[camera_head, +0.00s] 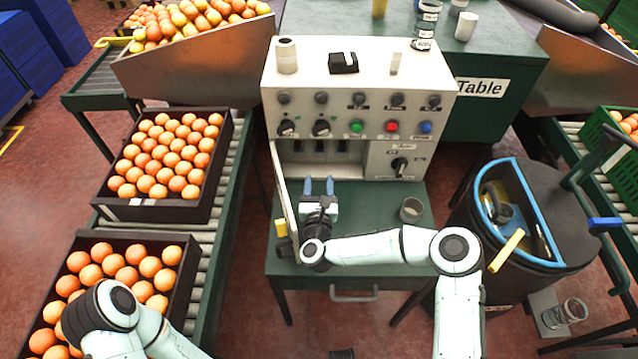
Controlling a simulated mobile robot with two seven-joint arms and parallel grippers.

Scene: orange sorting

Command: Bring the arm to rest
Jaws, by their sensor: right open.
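My right arm comes in from the lower right, and its gripper (319,185) is over the small green table (376,225), in front of the control box (345,70). Its two blue fingers point toward the box and stand apart, with nothing seen between them. Whether the fingers touch the box or table cannot be told. My left arm shows only as a white and dark joint at the lower left, over the near orange crate (183,270); its gripper is not in view.
An open panel door (284,190) stands just left of my right gripper. A dark bin (560,195) stands further right. Another crate of oranges (218,160) sits on the left conveyor (232,200).

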